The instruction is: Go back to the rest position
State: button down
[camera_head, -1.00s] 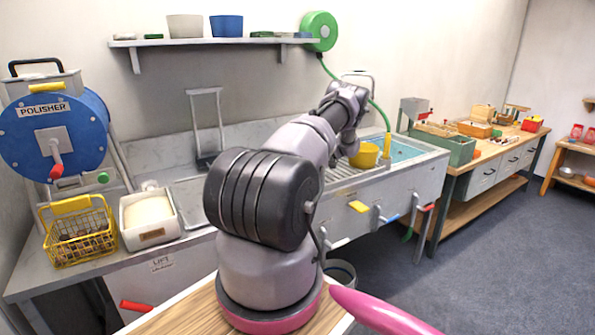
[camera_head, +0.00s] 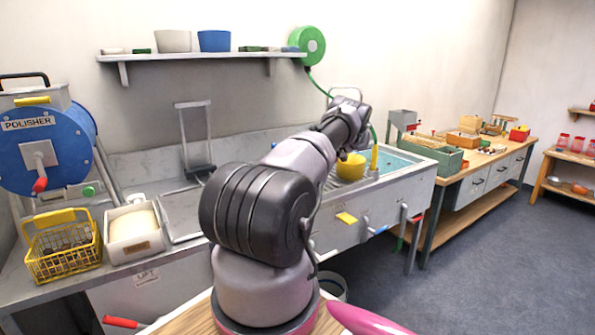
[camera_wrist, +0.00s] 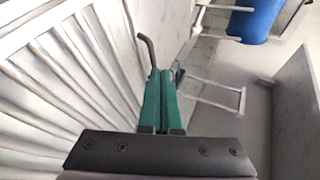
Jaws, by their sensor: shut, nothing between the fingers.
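My gripper shows in the wrist view as two green fingers (camera_wrist: 161,98) pressed together with nothing between them. It is over the sink unit, with the ribbed pale draining surface (camera_wrist: 75,65) to its left in that view. In the head view my arm reaches from its pink-ringed base over the sink bench (camera_head: 400,205). The gripper itself is hidden there behind my wrist. A yellow bowl (camera_head: 350,168) stands in the sink area just below my wrist in the picture.
A blue polisher (camera_head: 45,150), a yellow wire basket (camera_head: 62,245) and a white bin (camera_head: 133,247) stand at the left. A wall shelf (camera_head: 200,54) and green hose reel (camera_head: 311,46) are above. A wooden workbench (camera_head: 470,210) stands right. Floor at lower right is clear.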

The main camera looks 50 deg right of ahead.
jog(key=shift+s+d+r, duration=0.1)
jog(key=shift+s+d, duration=0.1)
jog(key=shift+d, duration=0.05)
